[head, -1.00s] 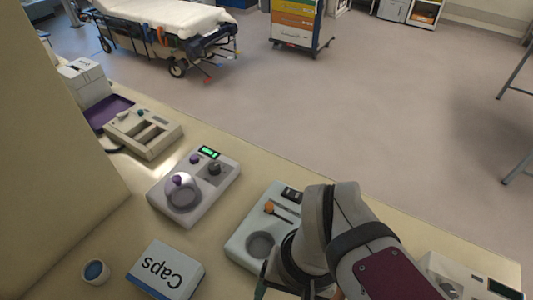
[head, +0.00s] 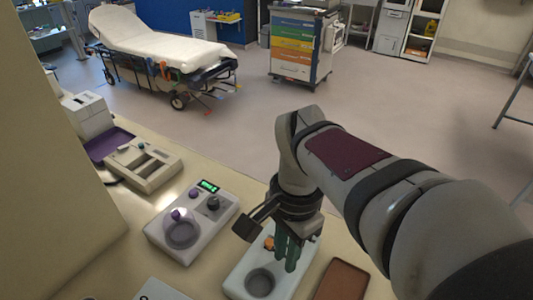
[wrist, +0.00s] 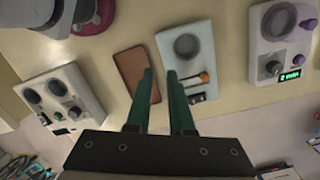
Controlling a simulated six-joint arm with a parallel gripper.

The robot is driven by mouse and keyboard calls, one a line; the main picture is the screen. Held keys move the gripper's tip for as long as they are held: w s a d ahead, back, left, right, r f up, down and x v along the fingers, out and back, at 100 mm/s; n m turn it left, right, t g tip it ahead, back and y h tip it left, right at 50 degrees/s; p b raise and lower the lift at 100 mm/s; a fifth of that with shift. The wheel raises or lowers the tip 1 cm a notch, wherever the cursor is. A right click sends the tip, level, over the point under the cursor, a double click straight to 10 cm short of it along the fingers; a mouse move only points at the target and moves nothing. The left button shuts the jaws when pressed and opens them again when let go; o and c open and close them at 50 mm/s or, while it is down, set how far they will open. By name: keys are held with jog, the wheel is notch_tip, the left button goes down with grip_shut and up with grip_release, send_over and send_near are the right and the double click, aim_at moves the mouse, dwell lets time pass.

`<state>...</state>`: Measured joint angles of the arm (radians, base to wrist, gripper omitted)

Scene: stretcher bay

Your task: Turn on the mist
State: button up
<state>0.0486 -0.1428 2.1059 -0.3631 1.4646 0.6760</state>
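No part I can read is marked as mist. A pale device (head: 243,272) with a round recess and an orange-tipped lever (head: 269,242) sits on the counter. It shows in the wrist view (wrist: 180,30), its lever (wrist: 204,77) lying across the face. My gripper (head: 284,262) points down over this device's right part and hides some of it. In the wrist view its green fingers (wrist: 160,75) are apart and empty, with the lever to their right. A second white device (head: 212,222) has a lit green display, a purple knob and a dark knob.
A brown tray (head: 341,283) lies right of the lever device. Another device with two round recesses (wrist: 62,92) shows at left in the wrist view. A beige slotted unit (head: 144,164) and a purple tray (head: 108,144) are farther left. A stretcher (head: 155,45) and drawer cart (head: 298,45) stand beyond.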

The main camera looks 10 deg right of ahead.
jog(key=w+d+m, duration=0.1)
jog(key=w+m, duration=0.1)
jog(key=w, duration=0.1)
jog(key=w+d+m, duration=0.1)
jog(key=w+m, duration=0.2)
jog(key=w, duration=0.1)
jog(key=w+d+f+m+h, duration=0.1)
jog(key=w+d+m, duration=0.1)
jog(key=w, duration=0.2)
jog(key=shift+w+d+g, duration=0.1)
jog(key=shift+g, duration=0.2)
grip_shut()
jog(key=w+d+f+m+h, duration=0.1)
jog(key=w+d+f+m, duration=0.2)
jog(key=w+m, duration=0.3)
jog(key=shift+w+d+m, duration=0.3)
jog(key=shift+w+d, duration=0.05)
jog(key=shift+w, duration=0.3)
jog(key=shift+f, duration=0.1)
jog(key=f, duration=0.4)
jog(key=s+d+f, duration=0.1)
jog(key=f, duration=0.8)
jog(key=shift+s+d+f, duration=0.25)
jog(key=shift+s+f, duration=0.05)
jog(key=shift+f, duration=0.1)
jog(key=shift+f, duration=0.1)
